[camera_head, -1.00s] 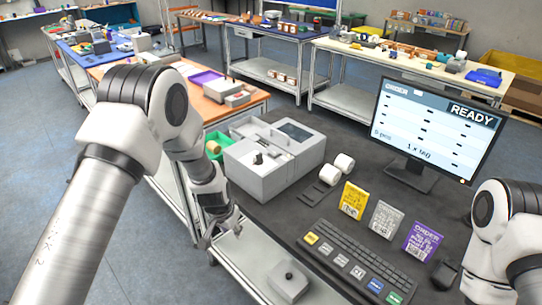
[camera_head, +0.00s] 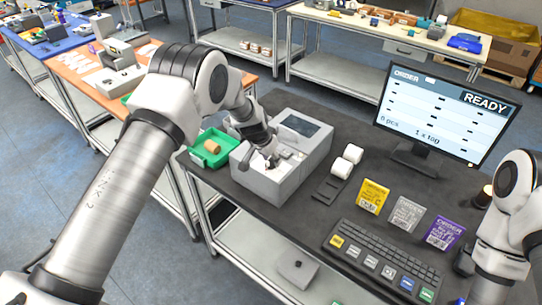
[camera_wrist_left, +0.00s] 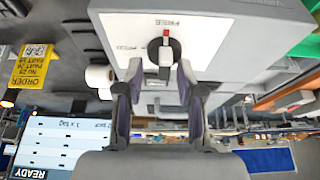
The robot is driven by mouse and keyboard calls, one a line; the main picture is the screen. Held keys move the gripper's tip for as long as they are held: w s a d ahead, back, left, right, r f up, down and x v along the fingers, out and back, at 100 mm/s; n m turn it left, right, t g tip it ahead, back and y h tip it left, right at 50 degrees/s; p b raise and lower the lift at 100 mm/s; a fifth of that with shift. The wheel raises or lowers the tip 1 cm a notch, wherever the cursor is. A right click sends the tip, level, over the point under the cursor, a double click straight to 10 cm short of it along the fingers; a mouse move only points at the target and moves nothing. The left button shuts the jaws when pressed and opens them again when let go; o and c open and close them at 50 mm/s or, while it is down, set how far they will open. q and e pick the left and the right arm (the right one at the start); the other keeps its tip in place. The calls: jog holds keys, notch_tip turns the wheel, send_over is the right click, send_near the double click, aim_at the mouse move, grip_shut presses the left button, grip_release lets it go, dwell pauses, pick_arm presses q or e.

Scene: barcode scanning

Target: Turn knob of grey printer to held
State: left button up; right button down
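The grey printer (camera_head: 262,184) stands at the left of the dark table, with a dark window on top. My left gripper (camera_head: 271,163) is over its top front part and hides the knob in the head view. In the left wrist view, the knob (camera_wrist_left: 165,58) is dark with a grey bar and a red mark, on a white label plate with words too blurred to read surely. The red mark points to the upper word. My left gripper (camera_wrist_left: 160,74) is open, its fingertips on either side of the knob's bar; contact cannot be told.
A green bin (camera_head: 211,143) stands left of the printer. White rolls (camera_head: 347,160) stand right of it. Yellow, white and purple order cards, a keyboard (camera_head: 380,262) and a monitor (camera_head: 440,110) reading READY are further right. A grey box (camera_head: 292,272) sits on the lower shelf.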

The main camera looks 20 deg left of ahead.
pick_arm(q)
jog(key=shift+w+a+f, duration=0.1)
jog(key=shift+a+f, duration=0.05)
jog(key=shift+a, duration=0.2)
grip_shut()
jog(key=shift+d, duration=0.1)
pick_arm(e)
jog(key=shift+w+a, duration=0.1)
jog(key=shift+a, duration=0.05)
